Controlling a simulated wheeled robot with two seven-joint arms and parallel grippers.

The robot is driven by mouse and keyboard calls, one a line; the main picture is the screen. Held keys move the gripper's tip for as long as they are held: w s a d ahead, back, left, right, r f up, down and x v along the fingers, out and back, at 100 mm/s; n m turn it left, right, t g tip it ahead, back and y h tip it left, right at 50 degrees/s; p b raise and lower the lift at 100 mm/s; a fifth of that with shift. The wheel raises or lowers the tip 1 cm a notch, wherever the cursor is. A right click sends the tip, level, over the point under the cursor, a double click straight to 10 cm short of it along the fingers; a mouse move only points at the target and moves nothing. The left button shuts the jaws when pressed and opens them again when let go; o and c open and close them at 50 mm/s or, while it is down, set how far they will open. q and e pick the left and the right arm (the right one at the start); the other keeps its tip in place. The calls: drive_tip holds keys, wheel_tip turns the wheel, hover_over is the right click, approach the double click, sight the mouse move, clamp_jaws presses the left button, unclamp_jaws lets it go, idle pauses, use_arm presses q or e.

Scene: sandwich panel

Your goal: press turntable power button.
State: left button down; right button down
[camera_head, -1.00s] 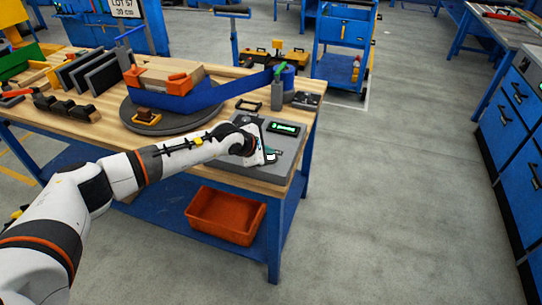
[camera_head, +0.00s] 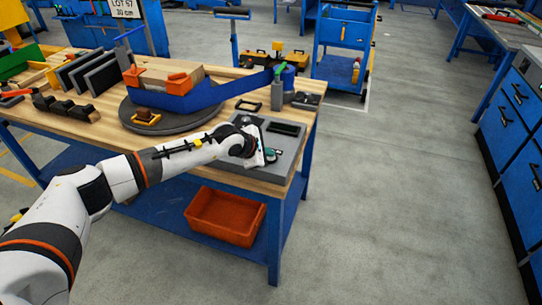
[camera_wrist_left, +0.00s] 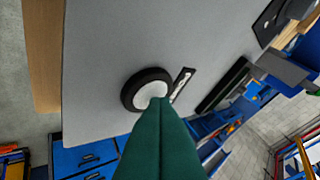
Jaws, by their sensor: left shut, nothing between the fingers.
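The grey control panel (camera_head: 290,142) sits at the right front corner of the wooden workbench. Its display (camera_head: 284,128) is dark. My left gripper (camera_head: 270,156) is over the panel's front part, shut and empty. In the left wrist view a round button with a black ring and pale centre (camera_wrist_left: 145,92) lies on the grey panel (camera_wrist_left: 110,50). The green shut fingertips (camera_wrist_left: 160,100) overlap the button's lower right edge; I cannot tell whether they touch it. The round turntable (camera_head: 185,122) stands left of the panel. My right gripper is not in view.
A blue part with orange clamps (camera_head: 195,101) lies on the turntable. A green and blue upright item (camera_head: 278,92) stands behind the panel. An orange bin (camera_head: 225,215) is on the bench's lower shelf. The floor to the right is clear.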

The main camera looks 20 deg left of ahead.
use_arm(q)
drive_tip(key=shift+r, duration=0.3)
drive_tip(key=shift+r+p, duration=1.25)
drive_tip(key=shift+r, duration=1.75)
